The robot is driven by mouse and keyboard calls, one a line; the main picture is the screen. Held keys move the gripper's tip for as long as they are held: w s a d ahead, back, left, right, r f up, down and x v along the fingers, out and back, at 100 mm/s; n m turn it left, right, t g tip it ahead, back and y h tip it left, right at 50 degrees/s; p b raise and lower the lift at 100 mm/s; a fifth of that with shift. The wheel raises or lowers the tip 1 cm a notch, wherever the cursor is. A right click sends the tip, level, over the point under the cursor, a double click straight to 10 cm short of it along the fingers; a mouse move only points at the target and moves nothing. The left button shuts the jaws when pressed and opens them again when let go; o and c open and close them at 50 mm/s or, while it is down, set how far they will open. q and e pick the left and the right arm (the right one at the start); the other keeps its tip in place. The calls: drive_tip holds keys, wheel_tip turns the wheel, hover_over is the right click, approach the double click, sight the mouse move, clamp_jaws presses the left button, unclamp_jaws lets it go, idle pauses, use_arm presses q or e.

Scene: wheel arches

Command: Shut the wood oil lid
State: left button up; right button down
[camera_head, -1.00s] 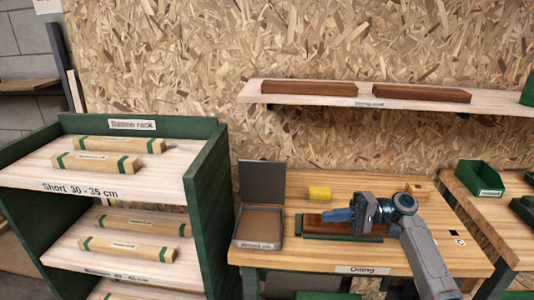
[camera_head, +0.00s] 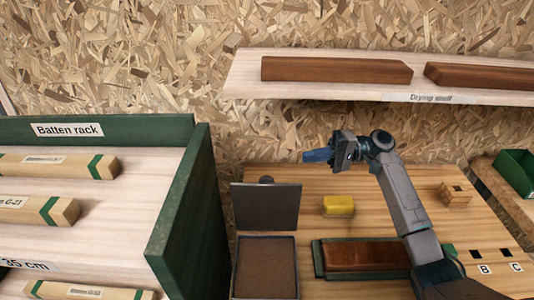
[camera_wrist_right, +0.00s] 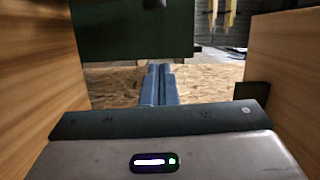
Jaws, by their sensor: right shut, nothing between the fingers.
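The wood oil box (camera_head: 265,266) stands at the left end of the oiling table, with brown contents showing inside. Its grey lid (camera_head: 266,207) stands open, upright at the box's back edge. My right gripper (camera_head: 308,156) is raised above the back of the table, to the right of the lid and apart from it, pointing left. Its blue fingers (camera_wrist_right: 159,84) are closed together and hold nothing in the right wrist view. My left gripper is in no frame.
A yellow block (camera_head: 338,206) and a dark wood piece in a green holder (camera_head: 318,259) lie right of the box. The batten rack's green side (camera_head: 182,215) rises close on the left. The drying shelf (camera_head: 245,82) hangs above.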

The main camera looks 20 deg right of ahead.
sight(267, 204)
use_arm(q)
wheel_tip(267, 204, up, 6)
drive_tip(key=s+p, duration=0.1)
drive_tip(key=p, duration=0.5)
drive_tip(key=shift+s, duration=0.3)
use_arm(e)
drive_tip(key=s+a, duration=0.3)
drive_tip(key=a, duration=0.8)
use_arm(q)
drive_tip(key=shift+w, duration=0.1)
use_arm(e)
drive_tip(key=shift+a, duration=0.1)
